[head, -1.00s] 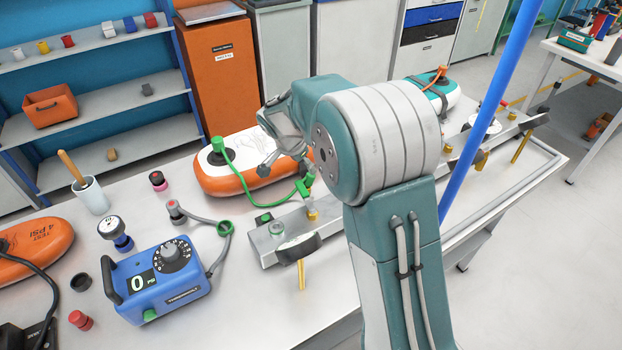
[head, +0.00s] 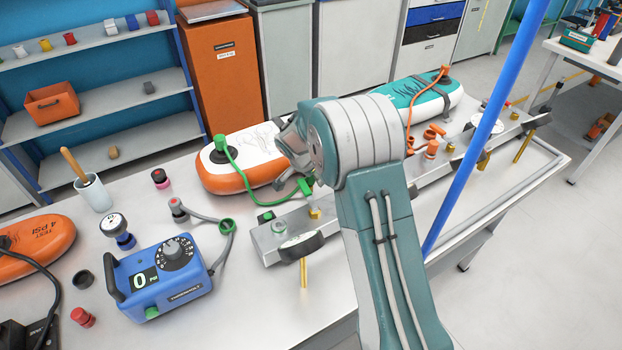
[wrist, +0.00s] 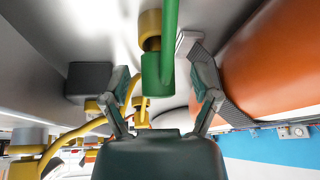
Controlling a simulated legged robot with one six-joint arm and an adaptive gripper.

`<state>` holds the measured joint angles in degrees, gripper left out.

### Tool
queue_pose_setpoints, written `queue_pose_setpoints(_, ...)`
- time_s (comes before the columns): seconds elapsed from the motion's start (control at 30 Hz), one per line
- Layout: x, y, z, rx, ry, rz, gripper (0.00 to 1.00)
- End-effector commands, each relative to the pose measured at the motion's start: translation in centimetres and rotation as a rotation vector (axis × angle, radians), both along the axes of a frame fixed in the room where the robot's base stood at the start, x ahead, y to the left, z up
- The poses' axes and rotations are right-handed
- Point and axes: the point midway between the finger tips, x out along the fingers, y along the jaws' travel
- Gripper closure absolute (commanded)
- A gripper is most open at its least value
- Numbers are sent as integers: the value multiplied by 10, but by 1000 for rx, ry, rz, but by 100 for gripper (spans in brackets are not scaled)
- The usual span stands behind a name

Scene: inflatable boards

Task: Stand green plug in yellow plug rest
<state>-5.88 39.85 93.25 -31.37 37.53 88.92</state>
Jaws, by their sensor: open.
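The green plug (head: 305,187) hangs on a green hose from the black valve of the near orange-and-white board (head: 240,158). The yellow plug rest (head: 314,213) is on the grey rail just below it. In the wrist view, the green plug (wrist: 152,72) lines up with a yellow piece (wrist: 150,25) that looks like the rest; I cannot tell whether it is seated. My gripper (wrist: 162,82) is open, with one finger on each side of the green plug and gaps showing. In the head view, my gripper (head: 296,150) is partly hidden by my arm.
A grey rail (head: 268,236) with clear and black fittings runs along the table. A blue pump (head: 165,278) stands at left. A teal board (head: 415,98) with orange plugs (head: 431,148) lies beyond my arm. A blue pole (head: 475,160) rises at right.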

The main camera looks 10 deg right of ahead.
Motion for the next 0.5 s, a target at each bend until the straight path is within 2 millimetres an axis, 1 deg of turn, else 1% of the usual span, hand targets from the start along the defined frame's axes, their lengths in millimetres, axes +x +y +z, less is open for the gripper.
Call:
queue_pose_setpoints(0.03, 0, 0, 0, 0, 0, 0, 22)
queue_pose_setpoints(0.07, 0, 0, 0, 0, 0, 0, 35)
queue_pose_setpoints(0.1, 0, 0, 0, 0, 0, 0, 53)
queue_pose_setpoints(0.17, 0, 0, 0, 0, 0, 0, 80)
queue_pose_setpoints(0.2, 0, 0, 0, 0, 0, 0, 98)
queue_pose_setpoints(0.23, 0, 0, 0, 0, 1, 0, 100)
queue_pose_setpoints(0.5, 0, 0, 0, 0, 1, 0, 100)
